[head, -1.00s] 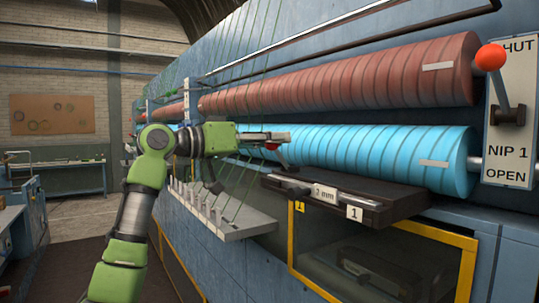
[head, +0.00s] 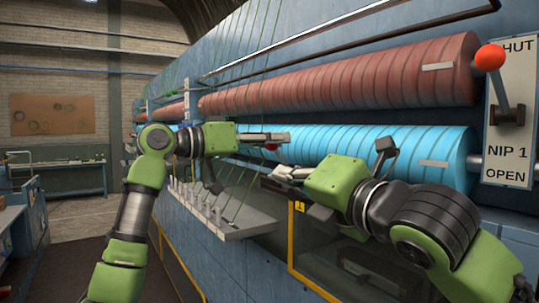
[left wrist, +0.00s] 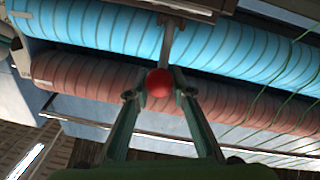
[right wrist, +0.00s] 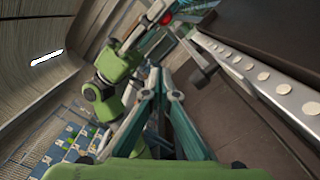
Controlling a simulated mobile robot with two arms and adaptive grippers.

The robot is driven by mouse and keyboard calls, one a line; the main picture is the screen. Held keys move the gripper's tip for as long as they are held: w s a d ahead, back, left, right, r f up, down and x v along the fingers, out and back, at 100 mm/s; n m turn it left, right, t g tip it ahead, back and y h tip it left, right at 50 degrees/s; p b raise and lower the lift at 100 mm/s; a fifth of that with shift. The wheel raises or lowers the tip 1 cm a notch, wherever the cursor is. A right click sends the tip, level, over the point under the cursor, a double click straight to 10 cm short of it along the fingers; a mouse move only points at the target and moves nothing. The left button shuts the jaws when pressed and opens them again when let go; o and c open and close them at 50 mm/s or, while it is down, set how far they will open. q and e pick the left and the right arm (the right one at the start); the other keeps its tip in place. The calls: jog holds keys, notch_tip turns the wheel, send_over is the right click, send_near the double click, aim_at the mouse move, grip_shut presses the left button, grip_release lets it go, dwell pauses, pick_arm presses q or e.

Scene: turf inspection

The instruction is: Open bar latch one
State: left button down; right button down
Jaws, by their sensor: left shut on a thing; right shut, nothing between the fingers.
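A red ball knob (left wrist: 158,82) on a metal lever (left wrist: 168,42) sits between the fingers of my left gripper (left wrist: 158,92) in the left wrist view. The gripper is shut on it. In the head view, a little of the knob (head: 272,147) shows below my left gripper (head: 286,137), in front of the blue roller. My right gripper (head: 281,177) is shut and empty, just below the knob. In the right wrist view, its fingertips (right wrist: 166,88) are together, and the knob (right wrist: 166,18) shows beyond them. My right arm hides most of the dark bar and its number plate.
A blue ribbed roller (head: 330,142) lies under a red-brown one (head: 400,75). A red-knobbed nip lever (head: 490,57) stands on the sign panel at right. A ledge with several pegs (head: 235,226) lies below left. Green strands (head: 240,50) hang in front of the machine.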

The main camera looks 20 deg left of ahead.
pick_arm(q)
jog(key=shift+w+d+f, duration=0.1)
jog(key=shift+d+f, duration=0.05)
jog(key=shift+f, duration=0.15)
pick_arm(e)
jog(key=w+a+r, duration=0.2)
jog(key=w+a, duration=0.4)
jog(key=w, duration=0.3)
jog(key=shift+r, duration=0.3)
jog(key=shift+w+r, duration=0.1)
